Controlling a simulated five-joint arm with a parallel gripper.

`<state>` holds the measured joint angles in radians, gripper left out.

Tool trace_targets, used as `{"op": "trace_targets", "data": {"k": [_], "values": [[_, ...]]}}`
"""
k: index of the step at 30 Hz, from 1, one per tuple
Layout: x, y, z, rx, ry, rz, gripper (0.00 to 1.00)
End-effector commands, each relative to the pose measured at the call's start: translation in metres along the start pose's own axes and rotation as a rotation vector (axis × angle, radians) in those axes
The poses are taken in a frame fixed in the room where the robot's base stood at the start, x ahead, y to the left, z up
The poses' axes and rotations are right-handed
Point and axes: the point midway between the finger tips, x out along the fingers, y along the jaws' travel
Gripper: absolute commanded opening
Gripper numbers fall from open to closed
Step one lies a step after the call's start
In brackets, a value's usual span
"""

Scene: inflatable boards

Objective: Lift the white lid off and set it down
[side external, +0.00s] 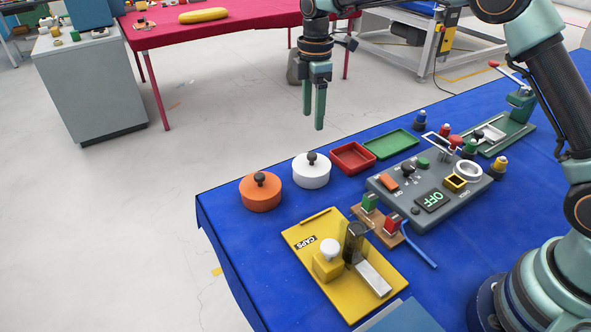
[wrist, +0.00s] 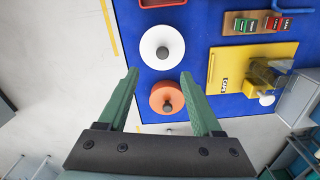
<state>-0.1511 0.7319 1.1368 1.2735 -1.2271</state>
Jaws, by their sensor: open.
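The white lid (side external: 311,164) with a dark knob tops a round white pot near the far edge of the blue table in the side view. It also shows in the wrist view as a white disc (wrist: 162,47), above and beyond my fingertips. My gripper (side external: 313,120) is open and empty, pointing down, well above the table height in the side view. In the wrist view its two green fingers (wrist: 158,78) are spread apart, with the orange lid (wrist: 167,97) between them in the picture. Nothing is between the jaws in contact.
The orange pot (side external: 260,192) stands left of the white one. A red tray (side external: 352,158) and a green tray (side external: 391,144) lie to its right. A grey control panel (side external: 430,190) and a yellow board (side external: 335,285) occupy the nearer table. Bare blue cloth (side external: 240,235) lies in front of the orange pot.

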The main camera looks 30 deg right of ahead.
Motion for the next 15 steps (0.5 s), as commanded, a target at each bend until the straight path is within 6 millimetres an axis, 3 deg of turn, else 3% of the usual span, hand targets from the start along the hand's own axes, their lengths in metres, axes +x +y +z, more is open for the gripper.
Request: {"op": "trace_targets", "data": {"k": [6, 15], "values": [[0.037, -0.001, 0.0, 0.002, -0.001, -0.003, 0.66], [0.06, -0.002, -0.001, 0.003, -0.001, -0.002, 0.66]]}}
